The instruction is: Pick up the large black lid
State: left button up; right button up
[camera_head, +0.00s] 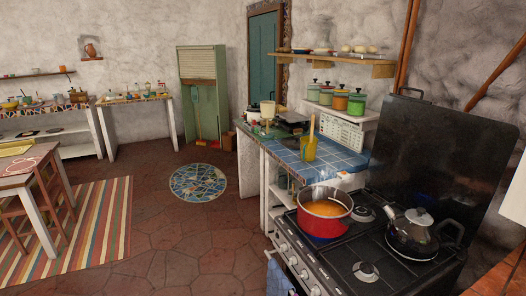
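A large black panel (440,150) stands upright along the back of the stove (345,262), at the right. It looks like the stove's raised cover; I cannot tell whether it is the large black lid of the task. No separate large black lid can be clearly made out. A dark kettle (408,238) with a light top stands at the stove's right. Neither of my grippers is in view.
A blue-tiled counter (340,158) with a yellow utensil holder (309,148) adjoins the stove. A shelf (345,63) hangs above. A table (18,170) and chair stand at the left on a striped rug (95,235). The floor between is clear, with a round mosaic (198,183).

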aim_at(290, 142)
jog(key=u, duration=0.6)
jog(key=i, duration=1.9)
jog(key=u, duration=0.25)
jog(key=i, duration=2)
jog(key=z, duration=1.4)
jog(key=i, duration=1.2)
jog(key=z, duration=0.6)
